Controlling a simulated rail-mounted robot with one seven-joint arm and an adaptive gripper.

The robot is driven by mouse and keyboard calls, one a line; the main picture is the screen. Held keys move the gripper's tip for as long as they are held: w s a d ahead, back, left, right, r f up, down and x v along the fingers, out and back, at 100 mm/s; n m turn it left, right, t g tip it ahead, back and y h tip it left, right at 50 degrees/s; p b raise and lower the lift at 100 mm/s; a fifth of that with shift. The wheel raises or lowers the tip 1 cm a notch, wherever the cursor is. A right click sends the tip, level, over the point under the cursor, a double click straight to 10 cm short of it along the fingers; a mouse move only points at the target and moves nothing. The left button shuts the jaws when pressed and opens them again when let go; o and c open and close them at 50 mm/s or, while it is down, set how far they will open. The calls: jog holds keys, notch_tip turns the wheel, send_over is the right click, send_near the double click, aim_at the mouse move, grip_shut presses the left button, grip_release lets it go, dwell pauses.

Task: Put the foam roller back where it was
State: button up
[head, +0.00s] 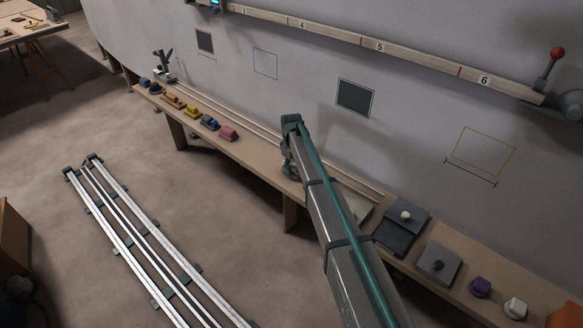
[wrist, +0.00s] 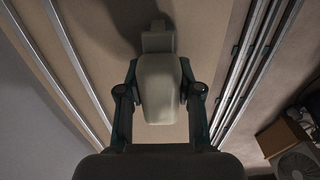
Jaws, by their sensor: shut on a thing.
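In the wrist view my gripper (wrist: 158,66) is shut on a pale cream, rounded thing (wrist: 158,92), which I take to be the foam roller. A narrower pale end shows beyond the fingertips. The roller lies between the two fingers, over the brown top of the long bench (wrist: 100,35). I cannot tell whether it touches the bench. In the head view my gripper (head: 290,155) is at the middle of the bench (head: 262,163), mostly hidden behind my arm, and the roller cannot be made out there.
Several small coloured blocks (head: 190,110) line the bench at left. Grey plates with knobs (head: 438,262), a purple knob (head: 480,287) and a white knob (head: 515,307) stand at right. The wall with a numbered rail (head: 380,46) rises behind. Floor rails (head: 130,240) lie in front.

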aim_at(292, 162)
jog(key=shift+f, duration=0.15)
jog(key=o, duration=1.1)
notch_tip(292, 162, up, 11)
jog(key=shift+r+b, duration=0.2)
jog(key=shift+b, duration=0.45)
jog(key=shift+r, duration=0.5)
